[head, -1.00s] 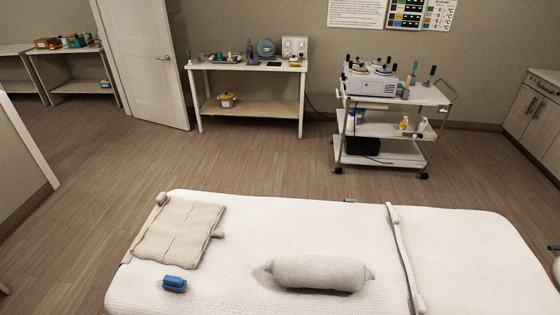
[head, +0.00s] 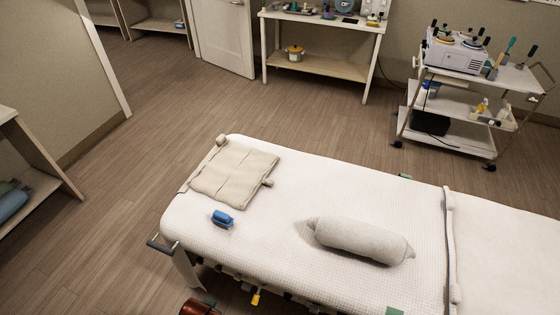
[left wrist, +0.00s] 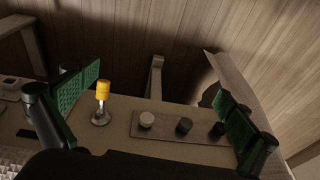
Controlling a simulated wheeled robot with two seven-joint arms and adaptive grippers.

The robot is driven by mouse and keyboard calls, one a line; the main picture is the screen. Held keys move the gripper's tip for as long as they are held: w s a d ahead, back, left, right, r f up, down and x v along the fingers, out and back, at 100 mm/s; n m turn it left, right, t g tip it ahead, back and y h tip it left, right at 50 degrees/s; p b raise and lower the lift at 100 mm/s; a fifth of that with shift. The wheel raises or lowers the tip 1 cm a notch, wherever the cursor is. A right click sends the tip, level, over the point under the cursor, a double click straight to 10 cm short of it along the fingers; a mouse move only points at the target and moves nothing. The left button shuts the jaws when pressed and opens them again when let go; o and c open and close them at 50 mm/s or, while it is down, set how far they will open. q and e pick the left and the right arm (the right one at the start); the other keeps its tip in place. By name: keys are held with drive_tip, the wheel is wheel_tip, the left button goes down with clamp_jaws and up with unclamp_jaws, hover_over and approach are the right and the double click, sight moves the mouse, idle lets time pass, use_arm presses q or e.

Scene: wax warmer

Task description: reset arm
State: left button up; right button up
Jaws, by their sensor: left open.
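My left gripper (left wrist: 155,88) shows in the left wrist view, with its two green-padded fingers wide apart and nothing between them that it holds. It hangs over a tan surface (left wrist: 100,135). A small yellow-topped item (left wrist: 102,90) on a round metal base stands beside the left finger. A dark flat strip (left wrist: 165,137) with round knob-like pieces lies toward the right finger. I cannot make out either of my arms surely in the head view. My right gripper is not in view.
The white treatment bed (head: 290,190) carries a tan folded pad (head: 235,172), a blue item (head: 222,218) and a grey bolster (head: 360,241). A dark handle (head: 161,246) and a reddish-brown pot (head: 200,307) show by its near edge. A trolley (head: 465,140) stands behind. Floor at left is clear.

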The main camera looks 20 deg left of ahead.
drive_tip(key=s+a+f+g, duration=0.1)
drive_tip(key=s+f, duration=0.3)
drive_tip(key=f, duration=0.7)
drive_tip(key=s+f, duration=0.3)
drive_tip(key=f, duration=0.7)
use_arm(q)
drive_tip(key=s+f, duration=0.5)
drive_tip(key=f, duration=0.5)
drive_tip(key=s+d+f+g, duration=0.1)
drive_tip(key=s+f, duration=0.4)
drive_tip(key=f, duration=0.5)
drive_tip(key=s+f, duration=0.6)
drive_tip(key=f, duration=0.3)
drive_tip(key=shift+d+f+m+g, duration=0.2)
drive_tip(key=shift+f+m+g, duration=0.2)
drive_tip(key=s+f, duration=0.1)
drive_tip(key=s, duration=0.1)
drive_tip(key=s+f, duration=0.1)
drive_tip(key=s, duration=0.2)
drive_tip(key=s+f, duration=0.1)
drive_tip(key=s, duration=0.2)
drive_tip(key=shift+s+a+f, duration=0.15)
drive_tip(key=shift+s+f, duration=0.1)
drive_tip(key=shift+f, duration=0.15)
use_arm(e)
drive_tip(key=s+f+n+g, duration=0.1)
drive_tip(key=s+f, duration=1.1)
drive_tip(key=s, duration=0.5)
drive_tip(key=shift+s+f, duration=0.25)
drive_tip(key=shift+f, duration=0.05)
